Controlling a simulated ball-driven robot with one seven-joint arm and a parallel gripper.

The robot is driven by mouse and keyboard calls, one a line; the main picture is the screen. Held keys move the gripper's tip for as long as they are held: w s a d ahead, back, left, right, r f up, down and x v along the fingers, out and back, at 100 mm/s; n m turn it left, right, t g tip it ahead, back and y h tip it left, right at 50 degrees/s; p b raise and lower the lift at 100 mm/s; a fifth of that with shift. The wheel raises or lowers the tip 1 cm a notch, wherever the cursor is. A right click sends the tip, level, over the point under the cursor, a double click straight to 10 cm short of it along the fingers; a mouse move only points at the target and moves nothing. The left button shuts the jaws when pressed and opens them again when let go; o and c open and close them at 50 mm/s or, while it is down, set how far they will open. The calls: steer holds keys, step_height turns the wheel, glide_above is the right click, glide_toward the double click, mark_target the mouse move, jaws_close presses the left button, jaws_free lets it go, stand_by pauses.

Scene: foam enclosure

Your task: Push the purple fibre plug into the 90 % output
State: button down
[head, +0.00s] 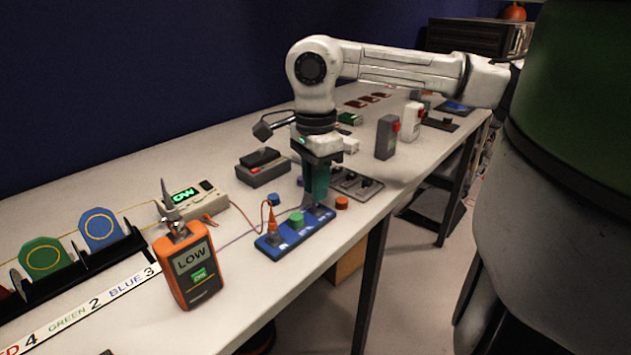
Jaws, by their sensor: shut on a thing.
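My gripper (316,196) points straight down with teal fingers over the right end of the blue coupler block (268,246). It is shut on the purple fibre plug, which the fingers mostly hide. A thin purple fibre (243,237) runs across the table toward the block. I cannot tell whether the plug touches or sits in the right-hand output. An orange plug (273,224) with an orange fibre stands upright at the block's left end. A green cap (296,219) covers the middle position. The block's printed labels are too small to read.
Loose caps, blue (273,199) and orange (342,202), lie near the block. An orange meter reading LOW (190,267) stands left, before a beige box with a green display (188,203). Fibre reels (101,229) stand far left. The table's front edge is close to the block.

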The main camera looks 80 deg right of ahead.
steer(key=shift+f+b, duration=0.5)
steer(key=shift+f, duration=0.05)
steer(key=c, duration=0.9)
jaws_free()
steer(key=shift+c, duration=0.2)
step_height(320, 180, up, 11)
steer(key=shift+f+p, duration=0.1)
steer(key=shift+p, duration=0.65)
